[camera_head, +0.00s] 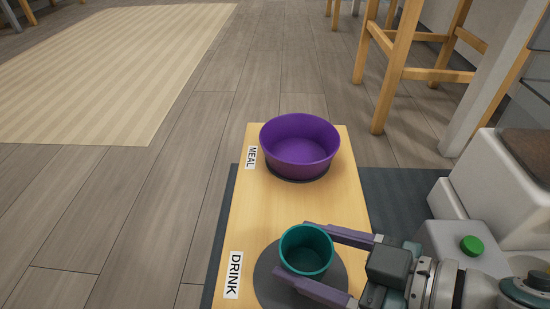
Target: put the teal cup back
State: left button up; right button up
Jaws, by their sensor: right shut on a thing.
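The teal cup (306,250) is upright at the near end of a wooden board, over the dark round pad (268,287) beside the DRINK label (233,275). My right gripper (303,252) comes in from the right with one purple-grey finger on each side of the cup, shut on it. The cup's base overlaps the pad in the picture; I cannot tell whether it touches it. My left gripper is not in view.
A purple bowl (300,142) stands on the far end of the wooden board (240,215), by the MEAL label (251,158). A white machine with a green button (471,245) stands at the right. A wooden stool (395,75) is behind. Floor at left is clear.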

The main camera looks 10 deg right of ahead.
aim_at(306, 267)
jog(key=shift+f+b, duration=1.2)
jog(key=shift+f, duration=0.65)
jog(key=o, duration=1.5)
jog(key=shift+r, duration=0.25)
jog(key=shift+s+d+r+p, duration=0.15)
jog(key=shift+s+r+p, duration=0.05)
jog(key=shift+p, duration=0.3)
jog(key=p+v, duration=0.5)
jog(key=v, duration=0.6)
jog(key=shift+w+d, duration=0.1)
jog(key=shift+d, duration=0.05)
jog(key=w+d+r+m+h, duration=0.35)
jog(key=w+m+h, duration=0.25)
jog(key=h, duration=0.3)
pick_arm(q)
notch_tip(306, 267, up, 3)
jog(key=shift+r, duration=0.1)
pick_arm(e)
jog(key=s+r+g, duration=0.1)
jog(key=s+g, duration=0.1)
jog(key=s, duration=0.1)
jog(key=s+a+r+g, duration=0.1)
jog(key=s+g, duration=0.1)
jog(key=s, duration=0.2)
jog(key=s+a+r+m+g, duration=0.1)
jog(key=s+r+g, duration=0.1)
jog(key=s, duration=0.1)
jog(key=shift+s+a+r, duration=0.1)
jog(key=shift+s, duration=0.1)
